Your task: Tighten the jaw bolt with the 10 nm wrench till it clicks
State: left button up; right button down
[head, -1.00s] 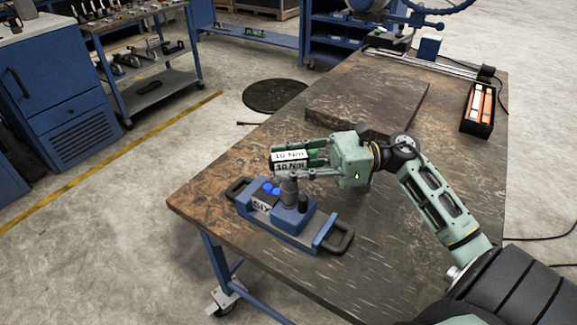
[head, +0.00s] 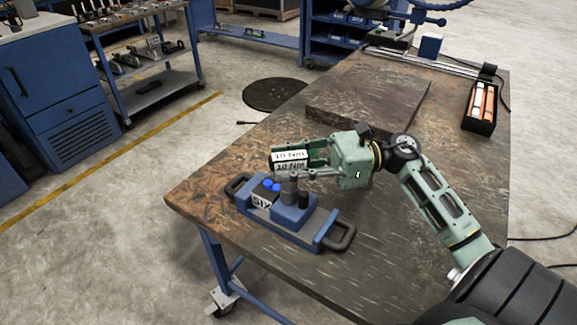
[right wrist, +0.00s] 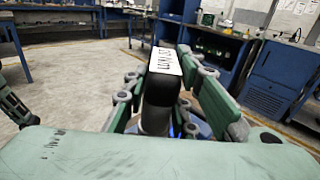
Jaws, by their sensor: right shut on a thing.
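The 10 Nm wrench (head: 289,157), with a black-and-white labelled head, is in my right gripper (head: 316,158), which is shut on it above the workbench. In the right wrist view the wrench's white label (right wrist: 165,61) and dark body stand between the fingers (right wrist: 168,100). Just below is a blue fixture (head: 283,215) with black end handles, a grey upright post (head: 290,187), blue knobs and a "SIX" label. The wrench's lower part is close to the post; I cannot tell whether they touch. The jaw bolt cannot be made out.
The fixture stands near the front left edge of the brown workbench (head: 400,240). A dark raised plate (head: 368,103) lies behind my right gripper. A black tray (head: 479,108) with orange and white bars is at the right. Open bench lies in front of my forearm.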

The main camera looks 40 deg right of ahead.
jog(key=shift+r+m+t+h+p, duration=0.1)
jog(key=shift+m+t+h+p, duration=1.05)
jog(key=shift+t, duration=0.55)
jog(key=shift+m+t+h+p, duration=0.35)
jog(key=shift+m+t+h, duration=0.2)
jog(key=shift+m+t, duration=0.35)
jog(key=shift+m+t+h+p, duration=0.55)
jog(key=shift+t+h+p, duration=0.05)
jog(key=shift+h+p, duration=0.1)
jog(key=shift+m+t+h+p, duration=1)
jog(key=shift+m+h+p, duration=0.3)
jog(key=shift+h+p, duration=0.35)
jog(key=shift+h, duration=0.25)
